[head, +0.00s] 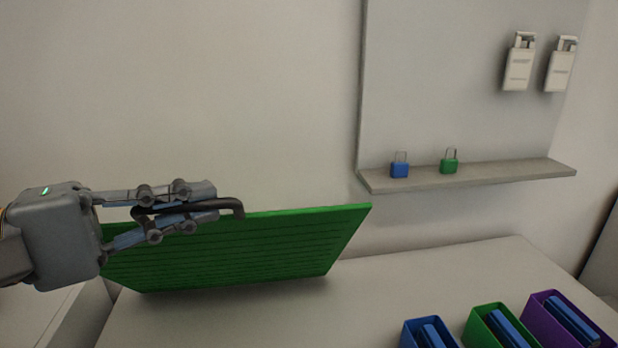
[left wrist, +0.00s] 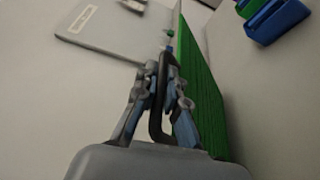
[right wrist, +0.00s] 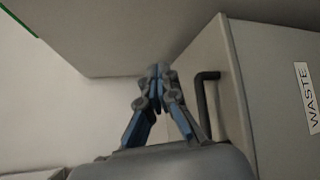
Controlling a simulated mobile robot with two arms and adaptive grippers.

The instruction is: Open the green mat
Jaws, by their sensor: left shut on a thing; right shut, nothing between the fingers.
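The green mat (head: 235,250) is a ribbed panel with a dark handle (head: 238,208) along its upper edge. It is tilted up off the white worktop, its lower edge close to the surface. My left gripper (head: 212,203) is shut on the handle, which passes between its fingers. The left wrist view shows the handle (left wrist: 157,110) between the fingers and the green mat (left wrist: 203,85) beside them. My right gripper (right wrist: 158,72) shows only in the right wrist view, shut and empty, beside the dark handle of a grey cabinet.
Blue, green and purple bins (head: 545,318) holding blue items stand at the worktop's front right. A wall shelf (head: 480,180) carries a blue and a green padlock; two white devices hang above it. The cabinet (right wrist: 270,80) is labelled WASTE. The worktop's middle right (head: 430,275) is clear.

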